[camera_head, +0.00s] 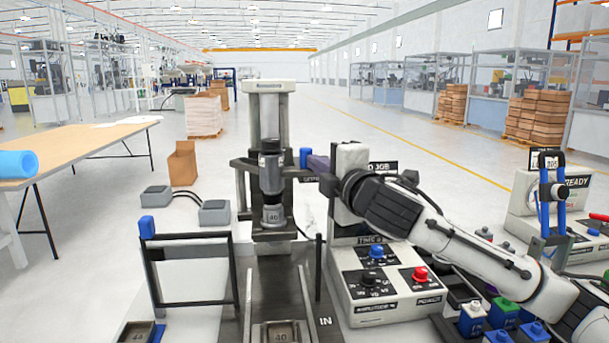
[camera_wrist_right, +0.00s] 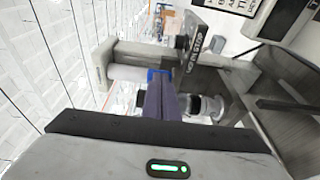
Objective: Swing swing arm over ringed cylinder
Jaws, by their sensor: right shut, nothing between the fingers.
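My left gripper is out of view.
A control box with blue and red knobs (camera_head: 385,285) lies below my right arm. A dark frame with a blue-topped post (camera_head: 190,236) stands at the left. Another station (camera_head: 560,205) stands at the right.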

